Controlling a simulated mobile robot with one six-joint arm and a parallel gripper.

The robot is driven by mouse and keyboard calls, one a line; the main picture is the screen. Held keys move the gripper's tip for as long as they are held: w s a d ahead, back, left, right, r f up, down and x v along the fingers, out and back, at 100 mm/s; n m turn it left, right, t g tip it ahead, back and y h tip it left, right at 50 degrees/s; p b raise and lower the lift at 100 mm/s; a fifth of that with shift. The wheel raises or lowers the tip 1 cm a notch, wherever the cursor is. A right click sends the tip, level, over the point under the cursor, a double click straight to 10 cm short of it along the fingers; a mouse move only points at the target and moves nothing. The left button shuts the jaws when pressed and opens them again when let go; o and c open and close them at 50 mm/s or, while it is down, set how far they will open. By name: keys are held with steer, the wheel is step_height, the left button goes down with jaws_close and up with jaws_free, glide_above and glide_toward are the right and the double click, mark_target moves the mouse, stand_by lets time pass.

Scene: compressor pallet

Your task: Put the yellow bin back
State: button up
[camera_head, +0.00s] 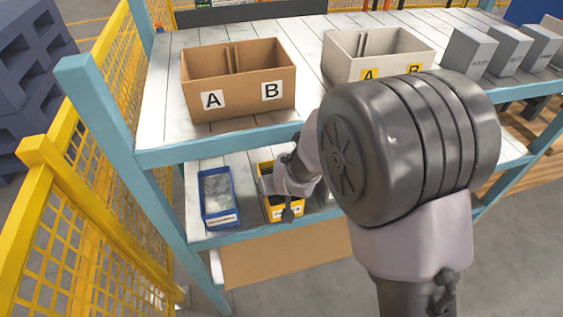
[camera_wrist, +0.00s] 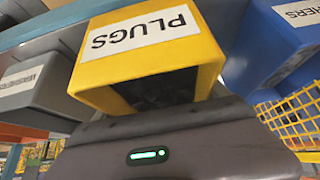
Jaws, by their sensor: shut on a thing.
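The yellow bin (camera_head: 268,208) is at the lower shelf (camera_head: 243,226), just right of a blue bin (camera_head: 222,216). In the wrist view the yellow bin (camera_wrist: 150,70) fills the upper middle, with its PLUGS label upside down. My gripper (camera_head: 284,187) is shut on the yellow bin and partly covers it from above. In the wrist view my gripper (camera_wrist: 165,112) meets the bin's near end. The fingertips are hidden, and I cannot tell whether the bin rests on the shelf.
A grey bin (camera_wrist: 35,85) stands on the yellow bin's other side. The upper shelf (camera_head: 165,115) holds a brown box (camera_head: 240,100), a pale box (camera_head: 345,70) and several grey boxes (camera_head: 468,52). A teal post (camera_head: 120,150) and yellow mesh fence (camera_head: 70,230) stand left.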

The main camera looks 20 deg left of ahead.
mark_target(281, 202)
steer(key=shift+w+a+r+p, duration=0.2)
steer(key=shift+w+a+p, duration=0.1)
steer(key=shift+w+p, duration=0.15)
steer(key=shift+w+a+r+p, duration=0.2)
steer(key=shift+w+a+p, duration=0.05)
steer(key=shift+w+p, duration=0.2)
steer(key=b+x, duration=0.2)
steer(key=shift+f, duration=0.5)
steer(key=shift+s+d+r, duration=0.1)
steer(key=shift+r, duration=0.1)
steer(key=shift+f, duration=0.2)
steer(key=o, duration=1.8)
steer(key=shift+o, duration=0.2)
steer(key=p+v, duration=0.5)
steer(key=v, duration=0.7)
steer(key=shift+r+p, duration=0.2)
steer(key=shift+p, duration=0.1)
